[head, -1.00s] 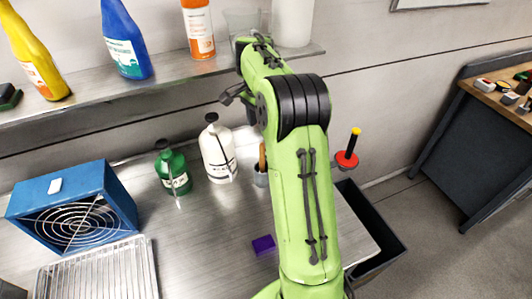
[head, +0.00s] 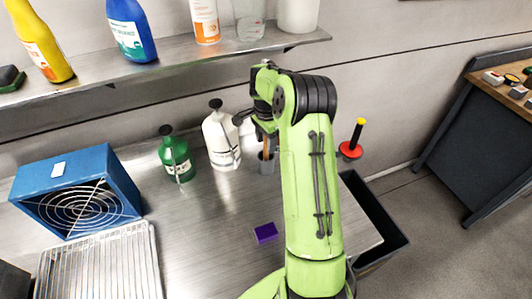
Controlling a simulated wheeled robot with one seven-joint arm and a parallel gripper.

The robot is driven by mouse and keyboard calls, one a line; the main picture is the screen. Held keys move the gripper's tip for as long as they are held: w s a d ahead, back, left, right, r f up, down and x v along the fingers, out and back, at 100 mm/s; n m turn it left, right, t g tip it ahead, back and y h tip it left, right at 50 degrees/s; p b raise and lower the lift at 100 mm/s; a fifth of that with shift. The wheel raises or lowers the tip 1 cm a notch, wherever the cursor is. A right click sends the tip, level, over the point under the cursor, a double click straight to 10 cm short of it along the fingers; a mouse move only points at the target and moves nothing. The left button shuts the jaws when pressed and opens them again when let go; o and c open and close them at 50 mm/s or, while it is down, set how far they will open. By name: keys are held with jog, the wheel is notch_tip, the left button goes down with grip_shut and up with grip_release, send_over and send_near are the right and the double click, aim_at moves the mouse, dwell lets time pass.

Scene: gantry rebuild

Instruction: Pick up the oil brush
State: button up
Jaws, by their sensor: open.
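A brush-like tool with a brown wooden handle (head: 267,147), which I take to be the oil brush, stands in a small grey cup (head: 266,166) at the back of the metal bench. Only part of its handle shows; any bristles are hidden in the cup. My gripper (head: 265,135) is open and points down at the top of the handle, partly hidden by my green arm. I cannot tell whether the handle is between the fingers.
A white bottle (head: 221,140) and a green bottle (head: 175,158) stand left of the cup. A shelf (head: 180,68) with bottles is above. A purple sponge (head: 265,232), blue fan box (head: 75,190) and wire rack (head: 100,265) lie on the bench. A yellow-black handle with red disc (head: 351,150) stands right.

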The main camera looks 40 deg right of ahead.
jog(key=shift+r, duration=0.1)
grip_shut()
